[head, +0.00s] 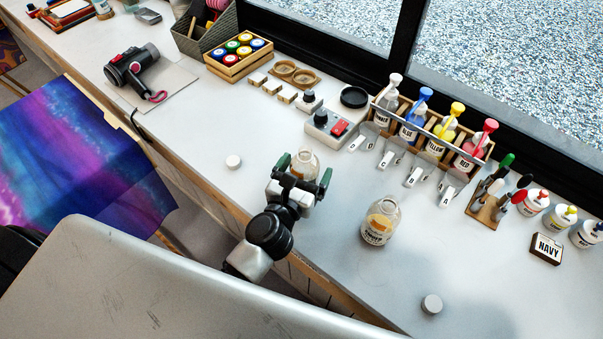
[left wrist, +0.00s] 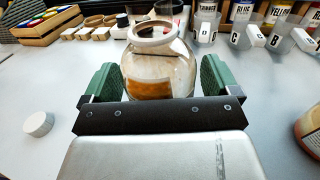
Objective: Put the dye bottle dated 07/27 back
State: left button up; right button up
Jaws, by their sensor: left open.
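In the left wrist view the bottle (left wrist: 158,68) stands between the two fingers (left wrist: 158,85), with visible gaps, so I see no grip. I cannot read a date on either bottle. My right gripper is not in view.
White caps lie left of the first bottle (head: 233,161) and near the front edge (head: 432,303). A NAVY block (head: 547,249) sits right. The worktop around the second bottle is clear.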

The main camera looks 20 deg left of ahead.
pick_arm(q)
jog(key=s+b, duration=0.1)
jog(key=s, duration=0.3)
jog(key=s+b, duration=0.1)
jog(key=s, duration=0.2)
jog(key=s+a+b, duration=0.1)
jog(key=s+b, duration=0.1)
jog(key=s, duration=0.2)
jog(key=shift+s+r, duration=0.1)
jog(key=shift+s, duration=0.4)
